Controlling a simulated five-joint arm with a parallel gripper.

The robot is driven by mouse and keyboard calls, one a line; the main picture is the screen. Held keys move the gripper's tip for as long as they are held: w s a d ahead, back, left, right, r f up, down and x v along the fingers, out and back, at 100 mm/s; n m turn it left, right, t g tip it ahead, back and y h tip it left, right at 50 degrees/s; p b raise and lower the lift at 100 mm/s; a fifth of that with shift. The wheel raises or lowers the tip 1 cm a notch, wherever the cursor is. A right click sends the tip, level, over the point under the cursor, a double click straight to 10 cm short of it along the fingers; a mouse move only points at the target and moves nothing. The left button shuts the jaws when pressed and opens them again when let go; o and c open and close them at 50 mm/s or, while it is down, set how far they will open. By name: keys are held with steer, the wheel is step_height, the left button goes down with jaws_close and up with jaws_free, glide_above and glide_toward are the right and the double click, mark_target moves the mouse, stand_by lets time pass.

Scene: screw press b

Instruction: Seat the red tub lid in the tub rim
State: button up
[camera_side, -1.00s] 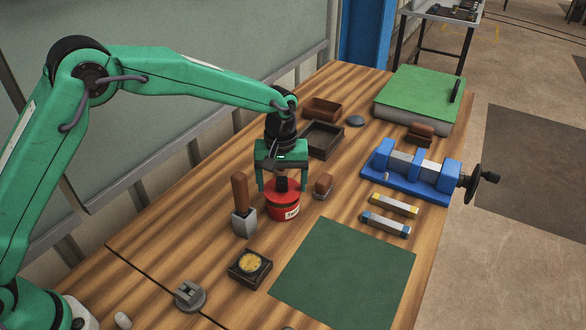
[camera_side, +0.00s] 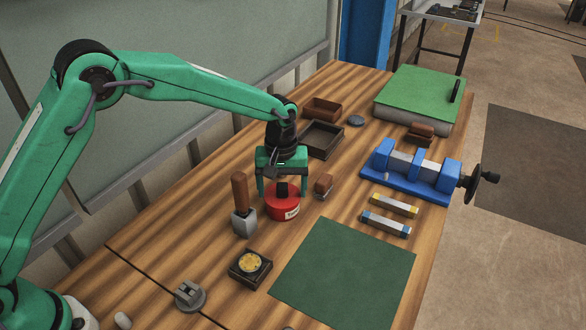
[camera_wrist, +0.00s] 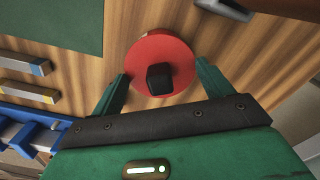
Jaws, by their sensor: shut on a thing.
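The red lid (camera_side: 270,193), a round disc with a black block knob, sits on the red tub (camera_side: 276,212), which has a white label. No gap shows between lid and tub in the side view, but I cannot tell whether the lid is level or fully down in the rim. My gripper (camera_side: 283,190) comes from above, its two green fingers at opposite sides of the lid, shut on it.
A wooden-handled tool (camera_side: 240,195) stands close left of the tub, and a small brown-topped block (camera_side: 323,184) close right. A blue vise (camera_side: 410,172) and two bars (camera_side: 386,223) lie further right. A dark box with a yellow disc (camera_side: 250,265) and a bare green mat (camera_side: 345,270) lie in front.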

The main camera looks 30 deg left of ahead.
stand_by(0.3)
steer(key=o, duration=1)
step_height(320, 180, up, 7)
steer(key=shift+r, duration=0.35)
steer(key=shift+r, duration=0.1)
